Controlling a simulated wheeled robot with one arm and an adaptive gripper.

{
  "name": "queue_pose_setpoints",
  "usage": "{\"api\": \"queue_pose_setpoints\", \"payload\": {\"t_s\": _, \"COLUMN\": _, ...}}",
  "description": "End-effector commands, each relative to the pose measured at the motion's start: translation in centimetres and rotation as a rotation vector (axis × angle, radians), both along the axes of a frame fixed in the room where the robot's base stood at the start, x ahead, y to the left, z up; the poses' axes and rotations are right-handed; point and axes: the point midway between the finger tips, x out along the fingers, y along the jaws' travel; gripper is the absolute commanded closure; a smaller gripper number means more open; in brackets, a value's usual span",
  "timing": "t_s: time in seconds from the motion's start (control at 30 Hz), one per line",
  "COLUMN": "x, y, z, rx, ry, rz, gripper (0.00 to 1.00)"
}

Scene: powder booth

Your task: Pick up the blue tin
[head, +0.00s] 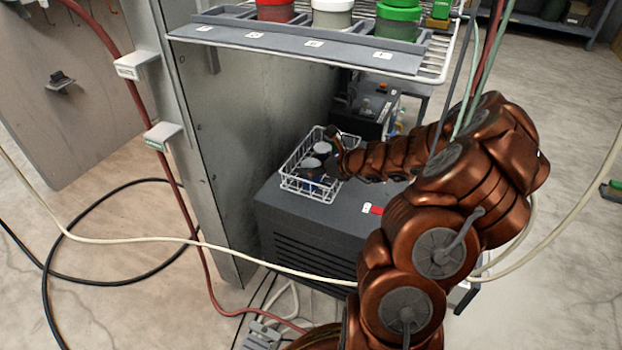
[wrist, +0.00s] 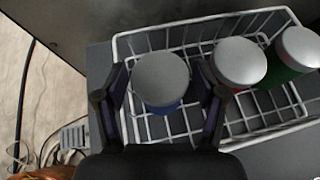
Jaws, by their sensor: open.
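The blue tin (wrist: 161,80) stands upright in a white wire basket (wrist: 140,42), its round grey lid facing up and a strip of blue body showing below. My gripper (wrist: 162,72) is open, with one finger on each side of this tin; whether they touch it I cannot tell. Beside it on the right stand a red tin (wrist: 238,62) and a green tin (wrist: 294,56), both grey-lidded. In the head view, my gripper (head: 331,152) is over the basket (head: 290,183), partly hiding the tins.
The basket sits on a dark cabinet (head: 300,225) beside a grey metal panel (head: 225,120). A rack shelf (head: 290,42) with red, white and green-lidded jars is above. Hoses and cables hang around my arm and cross the floor.

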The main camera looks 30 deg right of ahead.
Motion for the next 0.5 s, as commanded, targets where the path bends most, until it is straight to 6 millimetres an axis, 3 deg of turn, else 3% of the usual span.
{"api": "queue_pose_setpoints", "payload": {"t_s": 0.37, "x": 0.86, "y": 0.27, "z": -0.36, "rx": 0.000, "ry": -0.001, "rz": 0.000, "gripper": 0.29}}
{"api": "queue_pose_setpoints", "payload": {"t_s": 0.5, "x": 0.84, "y": 0.26, "z": -0.38, "rx": -0.001, "ry": 0.000, "rz": 0.000, "gripper": 0.42}}
